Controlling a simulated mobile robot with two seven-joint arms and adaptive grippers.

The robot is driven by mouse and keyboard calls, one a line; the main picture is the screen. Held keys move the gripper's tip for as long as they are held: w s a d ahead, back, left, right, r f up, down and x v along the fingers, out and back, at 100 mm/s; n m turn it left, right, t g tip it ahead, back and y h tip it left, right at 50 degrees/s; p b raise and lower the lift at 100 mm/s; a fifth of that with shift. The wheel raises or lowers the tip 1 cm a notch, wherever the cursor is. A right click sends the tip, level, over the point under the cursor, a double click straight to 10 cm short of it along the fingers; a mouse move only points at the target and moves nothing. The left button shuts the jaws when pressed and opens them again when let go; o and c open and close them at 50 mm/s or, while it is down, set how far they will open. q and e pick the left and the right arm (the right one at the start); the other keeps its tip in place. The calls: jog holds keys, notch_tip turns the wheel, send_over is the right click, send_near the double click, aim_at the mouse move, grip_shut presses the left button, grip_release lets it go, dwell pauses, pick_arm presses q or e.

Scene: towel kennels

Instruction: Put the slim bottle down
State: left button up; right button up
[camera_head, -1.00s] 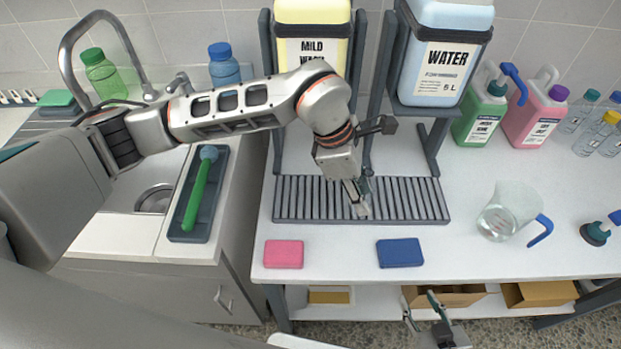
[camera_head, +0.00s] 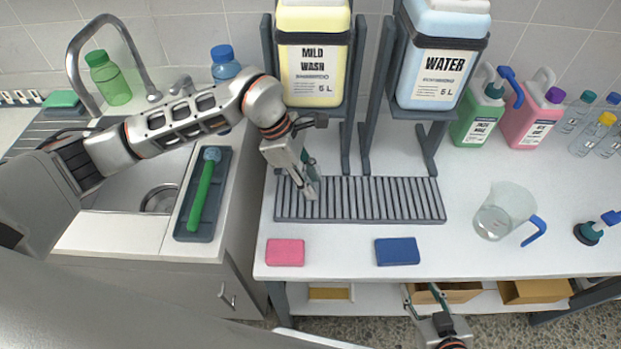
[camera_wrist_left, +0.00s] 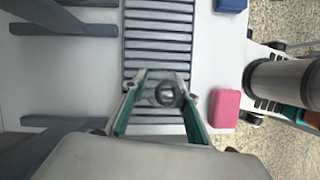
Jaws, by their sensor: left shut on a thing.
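My left gripper (camera_head: 312,193) is over the left part of the grey slatted rack (camera_head: 375,200) on the table. In the left wrist view, the gripper (camera_wrist_left: 163,100) is shut on a small clear bottle (camera_wrist_left: 167,93), seen end-on between the teal-lined fingers with slats behind it. In the head view the bottle is hard to make out against the fingers, and I cannot tell whether its base touches the slats. My right gripper (camera_head: 424,294) is low at the table's front edge, its fingers apart and empty.
The mild wash tank (camera_head: 314,70) and water tank (camera_head: 438,75) stand on frames behind the rack. A pink sponge (camera_head: 285,252) and a blue sponge (camera_head: 397,251) lie in front. A clear jug (camera_head: 503,208) stands right. Several clear bottles (camera_head: 580,130) stand at the back right.

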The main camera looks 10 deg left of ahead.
pick_arm(q)
jog(key=shift+f, duration=0.2)
jog(key=o, duration=1)
jog(key=shift+r, duration=0.1)
jog(key=shift+r, duration=0.25)
jog(key=b+v, duration=0.1)
jog(key=v, duration=0.6)
jog(key=shift+r, duration=0.15)
